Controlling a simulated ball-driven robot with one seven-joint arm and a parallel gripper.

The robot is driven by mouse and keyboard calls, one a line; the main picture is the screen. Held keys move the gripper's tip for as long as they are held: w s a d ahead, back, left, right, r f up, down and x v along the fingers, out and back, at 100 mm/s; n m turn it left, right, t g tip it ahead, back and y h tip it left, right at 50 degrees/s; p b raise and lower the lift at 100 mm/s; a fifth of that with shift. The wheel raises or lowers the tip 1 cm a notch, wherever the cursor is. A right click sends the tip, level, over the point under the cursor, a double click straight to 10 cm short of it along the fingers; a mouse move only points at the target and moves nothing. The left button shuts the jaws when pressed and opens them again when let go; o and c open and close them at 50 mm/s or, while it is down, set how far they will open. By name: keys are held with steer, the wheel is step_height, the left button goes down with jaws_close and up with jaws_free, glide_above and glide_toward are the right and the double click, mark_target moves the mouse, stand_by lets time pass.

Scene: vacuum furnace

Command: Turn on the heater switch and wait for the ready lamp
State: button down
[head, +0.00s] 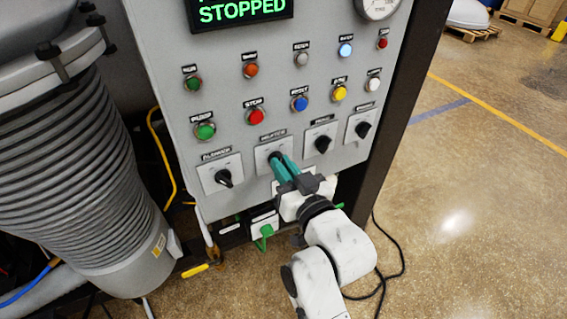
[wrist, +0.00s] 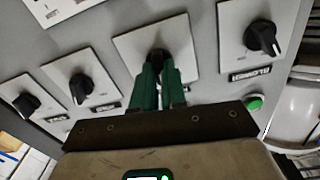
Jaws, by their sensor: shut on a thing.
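My gripper (head: 279,164) has its green fingers closed on the black knob of the second rotary switch (head: 264,157) from the left on the grey panel. In the wrist view my gripper (wrist: 159,82) covers most of this knob (wrist: 157,56), so its angle is hidden. The switch label is too small to read surely. A row of small lamps runs above the buttons. The middle lamp (head: 301,59) is grey and looks unlit; its label may say READY, but is hard to read. The blue-white lamp (head: 345,50) looks lit.
Other rotary switches flank the held one: left (head: 224,178), right (head: 322,144) and far right (head: 363,130). A display (head: 240,10) reads STOPPED. A green PUMP button (head: 205,131) and red button (head: 256,116) sit above. A ribbed bellows (head: 70,170) stands left; the right floor is open.

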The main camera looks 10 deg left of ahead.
steer(key=shift+m+p, duration=0.95)
steer(key=shift+m, duration=1.25)
steer(key=c, duration=1.2)
jaws_free()
steer(key=shift+d, duration=0.1)
steer(key=b+v, duration=0.2)
steer(key=v, duration=0.8)
steer(key=shift+s+d, duration=0.25)
steer(key=shift+s, duration=0.05)
